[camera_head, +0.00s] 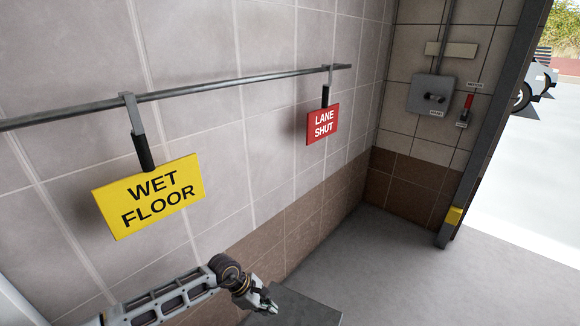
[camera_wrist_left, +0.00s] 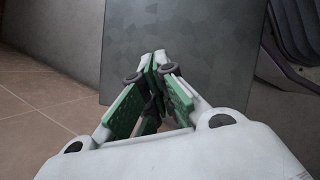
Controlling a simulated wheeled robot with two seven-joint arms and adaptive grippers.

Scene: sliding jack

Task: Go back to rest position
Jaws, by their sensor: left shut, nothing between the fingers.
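My left gripper (camera_head: 270,306) is low in the head view, at the end of my arm coming in from the left. Its fingers are together and empty. In the left wrist view the green-padded fingers (camera_wrist_left: 155,75) meet at their tips over a grey flat surface. A yellow WET FLOOR sign (camera_head: 150,196) and a red LANE SHUT sign (camera_head: 322,124) hang by hooks from a wall rail (camera_head: 230,82). The gripper is below both signs and touches neither. My right gripper is not in view.
A dark grey flat-topped block (camera_head: 305,308) is beside my left gripper. A grey box with a knob (camera_head: 431,95) and a red-handled switch (camera_head: 466,106) are on the far wall. A doorway opens at the right. The floor (camera_head: 400,270) before it is clear.

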